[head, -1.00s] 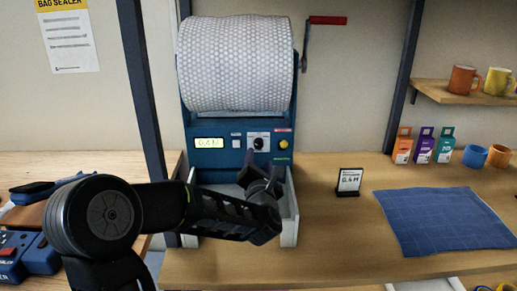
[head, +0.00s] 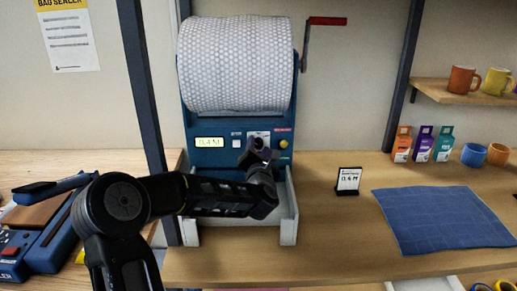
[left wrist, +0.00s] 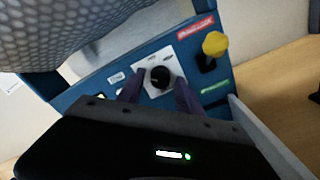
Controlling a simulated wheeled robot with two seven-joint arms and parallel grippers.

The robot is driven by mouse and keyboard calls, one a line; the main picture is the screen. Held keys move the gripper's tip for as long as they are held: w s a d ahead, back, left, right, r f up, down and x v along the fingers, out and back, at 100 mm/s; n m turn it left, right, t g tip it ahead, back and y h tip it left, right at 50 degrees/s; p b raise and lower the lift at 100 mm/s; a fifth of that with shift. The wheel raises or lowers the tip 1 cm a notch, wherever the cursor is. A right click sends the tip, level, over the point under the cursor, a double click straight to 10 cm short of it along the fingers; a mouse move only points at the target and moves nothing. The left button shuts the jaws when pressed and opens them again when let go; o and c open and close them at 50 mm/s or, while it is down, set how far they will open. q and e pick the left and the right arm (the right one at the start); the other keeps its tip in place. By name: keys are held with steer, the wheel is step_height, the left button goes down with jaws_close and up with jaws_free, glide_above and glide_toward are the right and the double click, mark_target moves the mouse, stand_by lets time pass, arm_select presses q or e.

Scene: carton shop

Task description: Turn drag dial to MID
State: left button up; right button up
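The drag dial (left wrist: 160,77) is a round black knob on a white plate on the blue front panel (left wrist: 102,83) of the bubble-wrap dispenser. In the head view my gripper hides the knob, and only the top of its white plate (head: 258,134) shows. My left gripper (head: 258,152) is in front of the panel. In the left wrist view its two fingers (left wrist: 158,86) are apart, one on each side of the dial. I cannot tell whether they touch it. The dial's pointer and labels are too small to read. My right gripper is not in view.
A yellow knob (left wrist: 215,44) stands close to the right of the dial. The display (head: 209,142) reads 0.4 M. The bubble-wrap roll (head: 236,62) is above, a grey tray (head: 289,215) below.

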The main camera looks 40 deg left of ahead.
arm_select(q)
jaws_close()
stand_by(0.5)
steer(key=m+b, duration=0.3)
steer(key=shift+f, duration=0.1)
steer(key=m+b, duration=0.2)
steer(key=shift+d+m, duration=0.1)
steer(key=shift+m, duration=0.3)
steer(key=shift+m+b, duration=0.75)
steer(key=shift+m, duration=1.25)
steer(key=shift+b, duration=0.3)
